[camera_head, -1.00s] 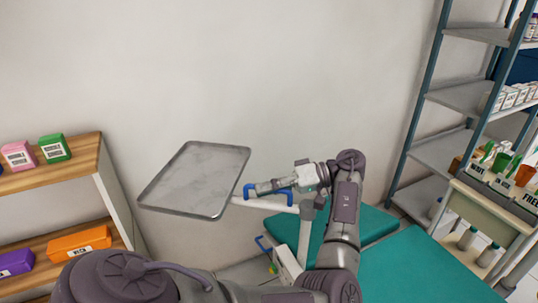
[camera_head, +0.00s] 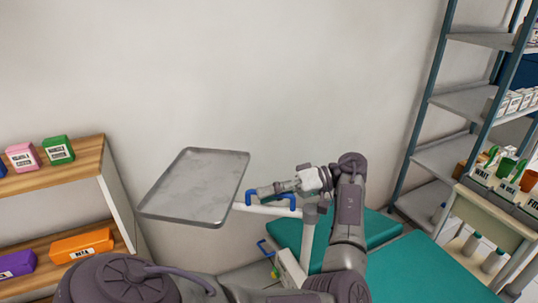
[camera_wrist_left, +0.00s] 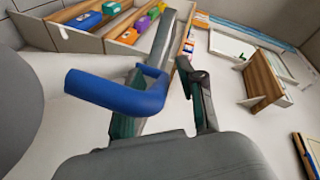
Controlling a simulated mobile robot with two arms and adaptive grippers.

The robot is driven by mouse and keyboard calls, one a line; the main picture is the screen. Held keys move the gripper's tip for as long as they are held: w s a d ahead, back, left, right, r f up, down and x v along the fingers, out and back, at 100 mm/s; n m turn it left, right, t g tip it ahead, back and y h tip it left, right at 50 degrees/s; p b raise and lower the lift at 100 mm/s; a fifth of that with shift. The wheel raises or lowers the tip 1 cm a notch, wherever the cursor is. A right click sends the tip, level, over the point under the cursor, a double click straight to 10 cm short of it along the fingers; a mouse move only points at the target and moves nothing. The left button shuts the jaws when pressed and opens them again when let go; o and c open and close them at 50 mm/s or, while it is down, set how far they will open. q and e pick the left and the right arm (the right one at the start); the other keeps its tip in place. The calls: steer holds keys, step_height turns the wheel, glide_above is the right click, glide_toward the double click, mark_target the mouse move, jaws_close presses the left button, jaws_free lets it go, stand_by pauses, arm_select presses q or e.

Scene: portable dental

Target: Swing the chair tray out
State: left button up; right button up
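The chair tray (camera_head: 195,187) is a flat grey metal rectangle with a low rim, left of centre in the head view. It sits on a pale support arm (camera_head: 265,210) with a blue U-shaped handle (camera_head: 290,198). My left gripper (camera_head: 264,191) reaches in from the right, pointing left, beside the handle. The blue handle (camera_wrist_left: 120,92) crosses close in front of one finger in the left wrist view. The left gripper's fingers (camera_wrist_left: 170,100) look apart there; I see nothing clamped between them. Whether a finger touches the handle I cannot tell. My right gripper is out of view.
The green chair (camera_head: 420,262) lies under and right of my left arm. A wooden shelf (camera_head: 95,165) with coloured boxes stands at the left. A metal rack (camera_head: 440,155) and a trolley (camera_head: 490,215) stand at the right. Bare wall is behind the tray.

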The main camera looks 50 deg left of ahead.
arm_select(q)
steer(key=shift+w, duration=0.15)
steer(key=v, duration=0.7)
stand_by(0.3)
steer(key=shift+d, duration=0.15)
